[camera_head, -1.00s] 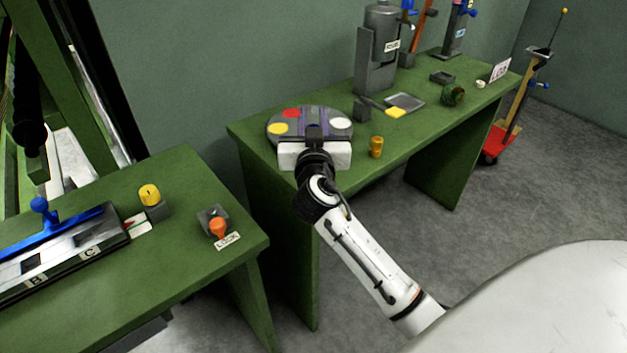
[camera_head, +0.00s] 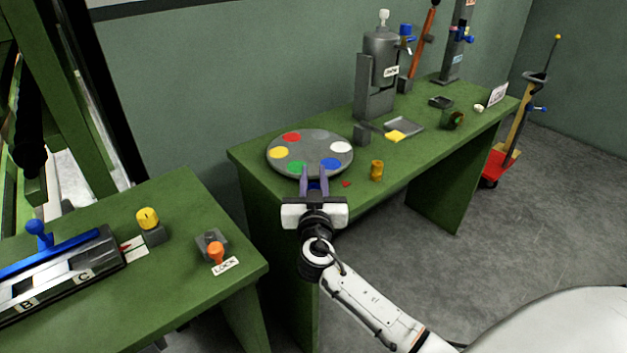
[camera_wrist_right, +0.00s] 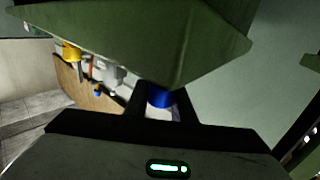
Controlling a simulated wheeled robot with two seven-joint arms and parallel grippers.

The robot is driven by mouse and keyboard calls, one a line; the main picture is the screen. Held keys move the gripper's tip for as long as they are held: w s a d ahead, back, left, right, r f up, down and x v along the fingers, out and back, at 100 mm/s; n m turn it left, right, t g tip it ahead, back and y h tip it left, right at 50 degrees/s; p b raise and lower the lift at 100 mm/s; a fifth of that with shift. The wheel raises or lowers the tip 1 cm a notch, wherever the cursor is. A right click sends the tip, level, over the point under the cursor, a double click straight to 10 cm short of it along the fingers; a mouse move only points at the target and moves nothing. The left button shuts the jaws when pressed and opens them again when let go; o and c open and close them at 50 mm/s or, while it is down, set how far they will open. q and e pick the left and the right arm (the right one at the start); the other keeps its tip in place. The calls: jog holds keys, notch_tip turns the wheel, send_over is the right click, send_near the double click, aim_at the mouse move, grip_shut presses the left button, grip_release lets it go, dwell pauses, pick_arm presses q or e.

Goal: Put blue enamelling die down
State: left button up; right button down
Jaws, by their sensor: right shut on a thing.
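My right gripper (camera_head: 315,178) is shut on the blue enamelling die, at the bench's front edge just in front of the round grey plate (camera_head: 312,142). The blue die (camera_wrist_right: 160,96) shows between the two dark fingers in the right wrist view; in the head view only a little blue shows between the fingers. The plate bears red, yellow, green, blue and white discs. The blue disc (camera_head: 331,163) lies just beyond the right fingertip. My left gripper is not in view.
The green bench (camera_head: 410,160) holds a yellow-brown cylinder (camera_head: 376,170), a small red piece (camera_head: 346,184), a grey tray (camera_head: 404,126) and a grey press (camera_head: 378,75). A nearer green table (camera_head: 130,290) stands left, with a gap between. A red trolley (camera_head: 497,165) stands right.

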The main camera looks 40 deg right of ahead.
jog(key=shift+f, duration=0.2)
jog(key=shift+f+b, duration=0.2)
jog(key=shift+b, duration=0.1)
jog(key=c, duration=1.5)
grip_release()
jog(key=shift+r, duration=0.1)
